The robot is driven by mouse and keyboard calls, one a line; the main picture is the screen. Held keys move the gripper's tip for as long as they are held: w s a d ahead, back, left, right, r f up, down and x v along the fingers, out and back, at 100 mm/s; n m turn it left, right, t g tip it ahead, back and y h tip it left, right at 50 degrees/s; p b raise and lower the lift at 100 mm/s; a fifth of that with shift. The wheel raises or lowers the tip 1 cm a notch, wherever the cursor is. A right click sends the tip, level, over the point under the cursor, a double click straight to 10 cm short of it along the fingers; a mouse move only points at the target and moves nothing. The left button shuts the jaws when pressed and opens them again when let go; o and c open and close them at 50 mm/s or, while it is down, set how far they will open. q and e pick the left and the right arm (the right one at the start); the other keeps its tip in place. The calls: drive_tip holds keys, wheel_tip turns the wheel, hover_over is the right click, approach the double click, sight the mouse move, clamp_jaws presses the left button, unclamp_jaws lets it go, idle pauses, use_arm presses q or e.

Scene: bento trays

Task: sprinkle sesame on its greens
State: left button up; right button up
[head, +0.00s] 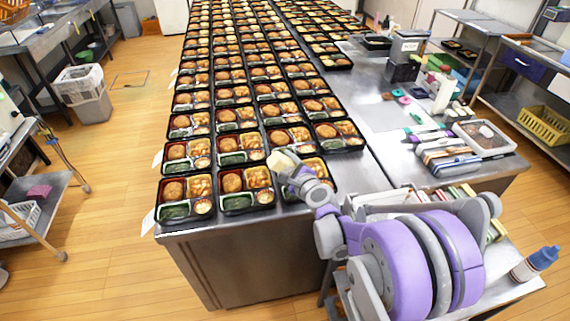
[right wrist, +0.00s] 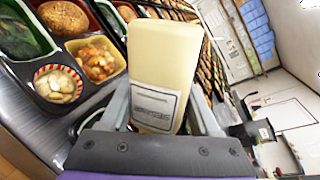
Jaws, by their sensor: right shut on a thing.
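My right gripper (head: 296,172) is shut on a cream block-shaped container (head: 282,160) with a pale label, likely the sesame shaker. In the right wrist view my right gripper (right wrist: 160,112) grips the container (right wrist: 163,60) between its fingers. It is over the front row of bento trays, above the rightmost tray, which it partly hides. Dark greens (head: 237,203) fill a front-left compartment of the front middle tray, and greens (head: 173,211) also show in the front left tray. Greens (right wrist: 22,40) show at upper left in the right wrist view. No sesame is seen falling. My left gripper is not in view.
Several rows of filled bento trays cover the long steel table (head: 235,228). To the right stand bottles, packs and a clear-lidded tub (head: 484,138).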

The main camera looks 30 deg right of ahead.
wheel_tip(320, 180, down, 4)
drive_tip(key=shift+r+b, duration=0.1)
drive_tip(key=shift+b, duration=0.9)
drive_tip(key=shift+s+r, duration=0.15)
drive_tip(key=shift+r, duration=0.1)
drive_tip(key=shift+w+r+p, duration=0.2)
drive_tip(key=shift+r+p, duration=0.05)
drive_tip(key=shift+p, duration=0.05)
use_arm(q)
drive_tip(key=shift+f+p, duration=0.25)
drive_tip(key=shift+p, duration=0.35)
use_arm(e)
wheel_tip(320, 180, up, 3)
drive_tip(key=shift+f, duration=0.1)
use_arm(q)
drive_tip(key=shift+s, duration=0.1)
